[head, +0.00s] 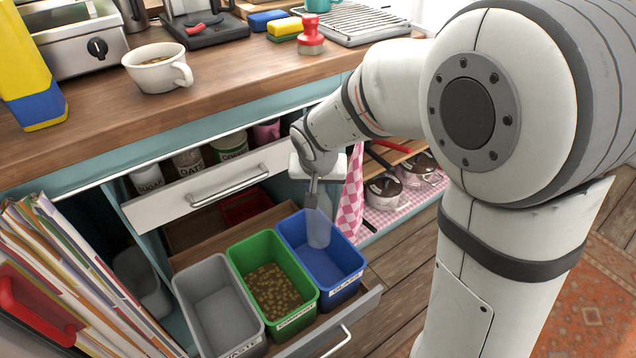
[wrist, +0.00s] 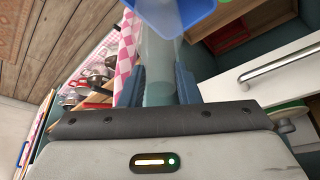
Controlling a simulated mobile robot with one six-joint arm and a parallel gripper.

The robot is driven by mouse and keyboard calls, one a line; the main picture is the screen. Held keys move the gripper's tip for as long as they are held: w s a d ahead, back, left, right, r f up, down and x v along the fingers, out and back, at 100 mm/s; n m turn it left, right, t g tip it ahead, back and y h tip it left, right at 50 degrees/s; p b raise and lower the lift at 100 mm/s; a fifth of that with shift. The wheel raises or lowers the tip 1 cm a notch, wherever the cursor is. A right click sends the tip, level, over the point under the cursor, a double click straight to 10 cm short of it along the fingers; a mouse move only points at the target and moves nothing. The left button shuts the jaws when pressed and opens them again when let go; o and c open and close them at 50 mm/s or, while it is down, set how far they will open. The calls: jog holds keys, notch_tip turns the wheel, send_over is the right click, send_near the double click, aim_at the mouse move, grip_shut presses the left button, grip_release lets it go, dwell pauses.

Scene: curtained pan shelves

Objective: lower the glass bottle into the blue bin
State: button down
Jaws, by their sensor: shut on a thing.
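My gripper (head: 313,194) is shut on a clear glass bottle (head: 318,229) and points down. In the head view the bottle hangs upright, its lower part in front of the blue bin's (head: 348,281) opening; I cannot tell how far inside it is. The blue bin has a white label reading GLASS and stands in an open drawer. In the wrist view the bottle (wrist: 159,82) shows between the two dark fingers of my gripper (wrist: 158,86), with the blue bin (wrist: 207,14) beyond it at the top.
A green bin (head: 300,288) with brownish contents and an empty grey bin (head: 214,272) stand left of the blue one. A half-open drawer (head: 210,190) with jars is above. A pink checked curtain (head: 350,205) and pans (head: 385,190) are to the right.

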aim_at(318, 224)
jog(key=shift+f+b, duration=5.95)
jog(key=shift+f, duration=0.5)
jog(key=shift+f+b, duration=2.3)
jog(key=shift+f, duration=0.15)
jog(key=c, duration=1)
grip_release()
jog(key=p+v, duration=0.3)
jog(key=v, duration=0.5)
jog(key=shift+p, duration=0.4)
